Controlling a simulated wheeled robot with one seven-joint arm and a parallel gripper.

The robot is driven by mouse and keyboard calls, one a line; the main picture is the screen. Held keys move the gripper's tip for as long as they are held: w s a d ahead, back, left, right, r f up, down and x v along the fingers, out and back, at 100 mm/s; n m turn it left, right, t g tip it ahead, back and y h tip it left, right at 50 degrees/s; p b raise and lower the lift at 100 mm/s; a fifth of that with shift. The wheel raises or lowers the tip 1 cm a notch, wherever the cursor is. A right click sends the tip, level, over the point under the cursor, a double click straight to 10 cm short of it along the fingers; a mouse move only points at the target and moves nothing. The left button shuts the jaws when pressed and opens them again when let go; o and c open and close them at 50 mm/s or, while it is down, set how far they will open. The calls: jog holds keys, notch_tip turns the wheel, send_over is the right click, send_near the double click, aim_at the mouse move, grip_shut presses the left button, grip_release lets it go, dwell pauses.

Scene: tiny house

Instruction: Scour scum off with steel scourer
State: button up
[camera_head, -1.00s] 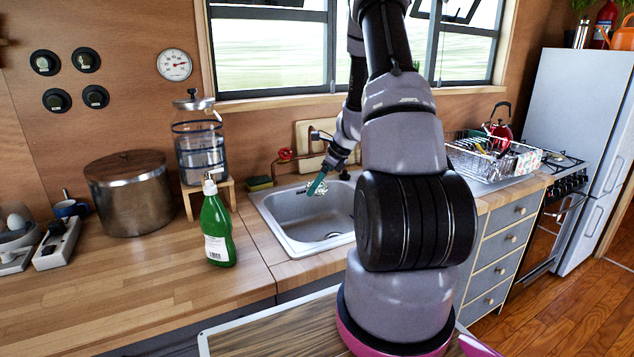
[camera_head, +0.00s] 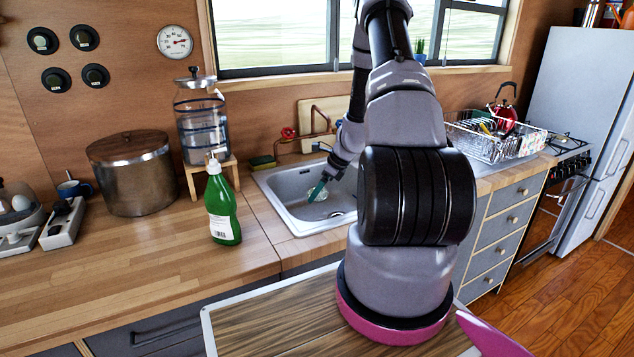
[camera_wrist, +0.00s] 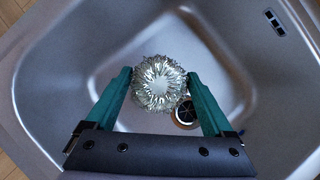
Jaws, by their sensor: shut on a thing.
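The steel scourer (camera_wrist: 159,84) is a round, shiny coil of metal. It sits between the green fingers of my gripper (camera_wrist: 160,76), which is shut on it. In the head view the scourer (camera_head: 320,195) shows small at the tip of my gripper (camera_head: 317,188), inside the sink. The grey sink (camera_head: 284,184) is set in the wooden counter, and its basin (camera_wrist: 125,50) fills most of the wrist view. The drain (camera_wrist: 185,112) lies just right of and below the scourer there. I cannot make out any scum. Whether the scourer touches the basin is unclear.
A green soap bottle (camera_head: 221,205) stands on the counter left of the sink. A water dispenser (camera_head: 202,125) and a large pot (camera_head: 133,172) stand behind it. A sponge (camera_head: 262,162) lies at the sink's back left. A dish rack (camera_head: 490,140) is to the right.

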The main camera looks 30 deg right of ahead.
jog(key=shift+f, duration=5.55)
jog(key=shift+f, duration=0.5)
jog(key=shift+s+a, duration=0.1)
jog(key=shift+s+a+r, duration=0.1)
jog(key=shift+s+a, duration=0.3)
jog(key=shift+s, duration=0.35)
jog(key=shift+s+a+f, duration=0.1)
jog(key=shift+s+a, duration=0.3)
jog(key=shift+s, duration=0.4)
jog(key=shift+s+a+r, duration=0.1)
jog(key=shift+s+a, duration=0.3)
jog(key=shift+s, duration=0.35)
jog(key=shift+w+a, duration=0.1)
jog(key=shift+w, duration=2.4)
jog(key=shift+w+a, duration=0.1)
jog(key=shift+w, duration=2.1)
